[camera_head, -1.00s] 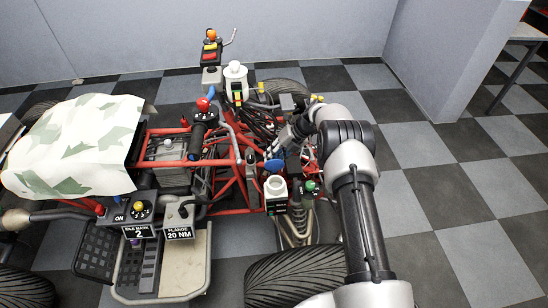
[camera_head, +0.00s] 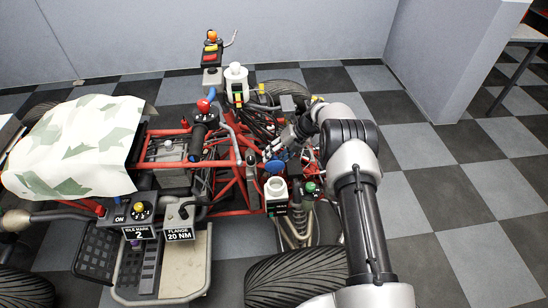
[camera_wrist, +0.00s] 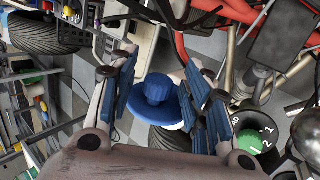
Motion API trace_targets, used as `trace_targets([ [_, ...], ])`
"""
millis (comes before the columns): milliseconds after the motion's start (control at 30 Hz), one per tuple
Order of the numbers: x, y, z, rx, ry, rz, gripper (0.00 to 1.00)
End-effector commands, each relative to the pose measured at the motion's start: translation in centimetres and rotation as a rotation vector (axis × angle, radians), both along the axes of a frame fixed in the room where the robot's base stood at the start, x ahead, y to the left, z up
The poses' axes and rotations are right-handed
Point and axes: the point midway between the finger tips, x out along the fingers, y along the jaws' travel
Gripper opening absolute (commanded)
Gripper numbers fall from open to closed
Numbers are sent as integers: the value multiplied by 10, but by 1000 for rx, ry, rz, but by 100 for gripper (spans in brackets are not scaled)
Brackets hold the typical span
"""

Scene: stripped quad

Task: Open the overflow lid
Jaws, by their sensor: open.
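A round blue lid with a raised knob (camera_wrist: 157,92) sits between the two fingers of my gripper (camera_wrist: 158,98) in the wrist view. A white rim shows just below the lid. In the head view the blue lid (camera_head: 274,166) stands behind the mouth of a white bottle (camera_head: 275,188) and looks raised, with the bottle's mouth showing. My gripper (camera_head: 283,150) is open in the wrist view, with blue-padded fingers either side of the lid. Whether a pad touches it I cannot tell.
A green dial (camera_wrist: 248,141) lies close to the right finger. Red frame tubes (camera_head: 228,178) and dark hoses crowd the left side. Another white container (camera_head: 236,72) stands farther back. A black tyre (camera_head: 297,276) is in front. Open checkered floor lies to the right.

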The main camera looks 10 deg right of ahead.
Motion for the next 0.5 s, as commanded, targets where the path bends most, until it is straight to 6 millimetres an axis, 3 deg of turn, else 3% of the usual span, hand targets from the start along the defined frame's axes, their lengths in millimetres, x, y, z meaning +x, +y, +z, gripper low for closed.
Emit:
trace_targets([
  [300,-5,-37,56,-1,-5,-2,44],
  [500,-8,-55,81,-1,-2,-1,44],
])
